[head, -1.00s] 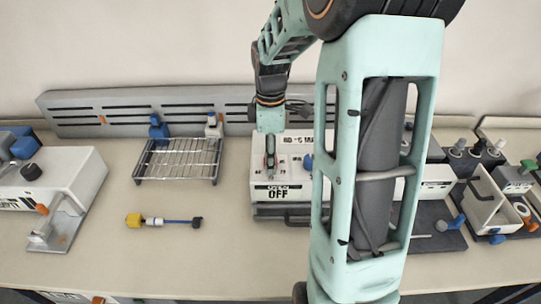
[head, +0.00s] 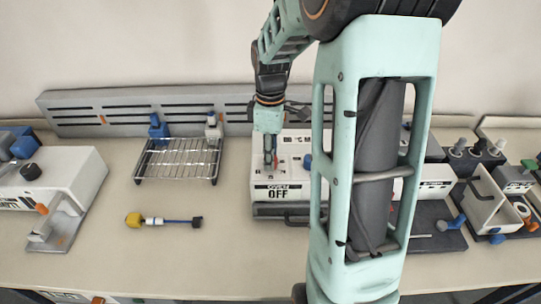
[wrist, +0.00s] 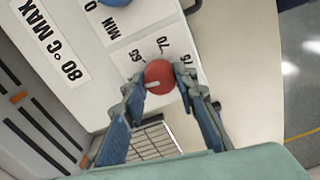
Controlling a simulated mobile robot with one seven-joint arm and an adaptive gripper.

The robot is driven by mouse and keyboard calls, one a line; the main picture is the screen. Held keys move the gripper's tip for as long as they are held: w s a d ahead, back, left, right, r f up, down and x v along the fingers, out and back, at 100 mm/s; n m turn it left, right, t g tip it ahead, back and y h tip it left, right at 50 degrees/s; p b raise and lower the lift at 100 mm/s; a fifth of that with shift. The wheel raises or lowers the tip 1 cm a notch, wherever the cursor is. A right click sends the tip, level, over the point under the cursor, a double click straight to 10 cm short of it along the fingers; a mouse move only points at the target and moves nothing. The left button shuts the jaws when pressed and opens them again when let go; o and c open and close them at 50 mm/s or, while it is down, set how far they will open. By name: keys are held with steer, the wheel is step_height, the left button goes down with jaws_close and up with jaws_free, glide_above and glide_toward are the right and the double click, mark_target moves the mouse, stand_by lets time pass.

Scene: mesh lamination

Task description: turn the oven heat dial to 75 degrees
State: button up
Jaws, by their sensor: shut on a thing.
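The oven (head: 262,142) is a white box with an "OVEN OFF" display (head: 279,192) on its front, below my gripper (head: 270,158) in the head view. In the wrist view the heat dial (wrist: 160,77) is a round red knob on the white top, with marks 65, 70 and 75 around it. My gripper (wrist: 158,79) is shut on the dial, one finger on each side. A pale pointer mark on the dial points toward the left finger, away from the 70 and 75 marks. The dial is mostly hidden by the fingers in the head view.
A blue knob (head: 308,161) sits beside the dial on the oven top. A yellow-ended tool (head: 163,221) lies on the bench in front of the rack. My arm hides the oven's right side.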

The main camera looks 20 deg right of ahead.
steer(key=m, duration=0.9)
steer(key=shift+b, duration=0.35)
steer(key=m, duration=0.4)
steer(key=shift+m, duration=0.3)
steer(key=m, duration=0.4)
steer(key=shift+m, duration=0.3)
steer(key=m, duration=0.3)
steer(key=shift+m+p, duration=0.3)
steer(key=shift+p, duration=0.1)
steer(key=m+p, duration=0.1)
steer(key=m, duration=0.3)
steer(key=shift+r, duration=0.1)
steer(key=m+p, duration=0.2)
steer(key=m, duration=0.2)
steer(key=shift+m, duration=0.4)
steer(key=shift+m+p, duration=0.7)
steer(key=shift+m, duration=0.9)
